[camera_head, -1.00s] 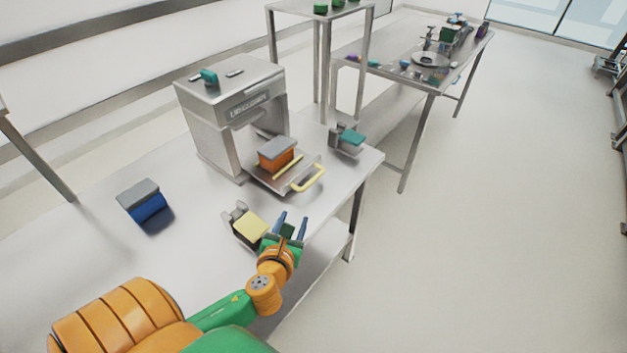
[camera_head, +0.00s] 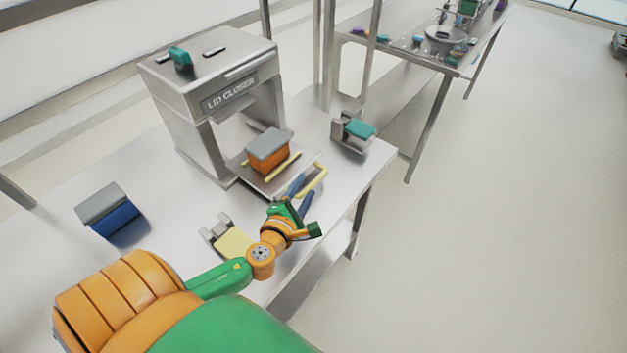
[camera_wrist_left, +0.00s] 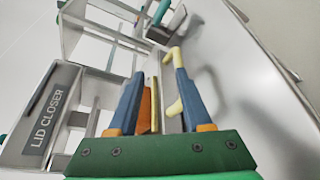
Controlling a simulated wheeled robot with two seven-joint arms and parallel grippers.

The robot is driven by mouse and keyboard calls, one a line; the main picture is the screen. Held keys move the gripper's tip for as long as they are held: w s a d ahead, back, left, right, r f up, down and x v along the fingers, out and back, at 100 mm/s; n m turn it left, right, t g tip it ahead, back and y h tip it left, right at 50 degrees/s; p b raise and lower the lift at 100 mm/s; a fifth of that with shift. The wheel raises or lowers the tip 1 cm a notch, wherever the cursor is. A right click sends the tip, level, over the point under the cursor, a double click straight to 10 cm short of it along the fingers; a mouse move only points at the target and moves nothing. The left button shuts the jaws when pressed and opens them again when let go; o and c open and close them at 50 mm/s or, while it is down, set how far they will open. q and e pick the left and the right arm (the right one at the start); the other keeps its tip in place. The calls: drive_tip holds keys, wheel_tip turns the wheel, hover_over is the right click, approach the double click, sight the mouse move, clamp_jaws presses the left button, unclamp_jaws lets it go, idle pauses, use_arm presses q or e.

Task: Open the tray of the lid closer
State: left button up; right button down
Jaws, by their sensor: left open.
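The lid closer (camera_head: 215,105) is a grey metal machine on the table; its labelled front also shows in the wrist view (camera_wrist_left: 45,118). Its flat tray (camera_head: 268,184) projects at the front, with a yellow handle (camera_head: 321,178) on the outer edge. An orange bin with a grey lid (camera_head: 268,148) sits on the tray. My left gripper (camera_head: 298,192) is open beside the handle, its blue fingers pointing towards it. In the wrist view, the handle (camera_wrist_left: 174,55) shows between and past the fingertips (camera_wrist_left: 160,75), partly hidden by the right finger. Contact cannot be told. My right gripper is out of view.
A blue bin with a grey lid (camera_head: 110,208) stands at the left of the table. A holder with a yellow piece (camera_head: 232,242) is close to my left wrist. A holder with a teal piece (camera_head: 357,130) stands right of the machine. Open floor lies to the right.

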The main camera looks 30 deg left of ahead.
sight(311, 188)
use_arm(q)
drive_tip(key=f+b, duration=0.3)
drive_tip(key=shift+s+d+f, duration=0.2)
drive_tip(key=shift+s+f, duration=0.1)
drive_tip(key=shift+f, duration=0.1)
drive_tip(key=shift+w+a+f, duration=0.1)
drive_tip(key=shift+w, duration=0.1)
drive_tip(key=b+x, duration=0.1)
drive_tip(key=x, duration=0.6)
clamp_jaws()
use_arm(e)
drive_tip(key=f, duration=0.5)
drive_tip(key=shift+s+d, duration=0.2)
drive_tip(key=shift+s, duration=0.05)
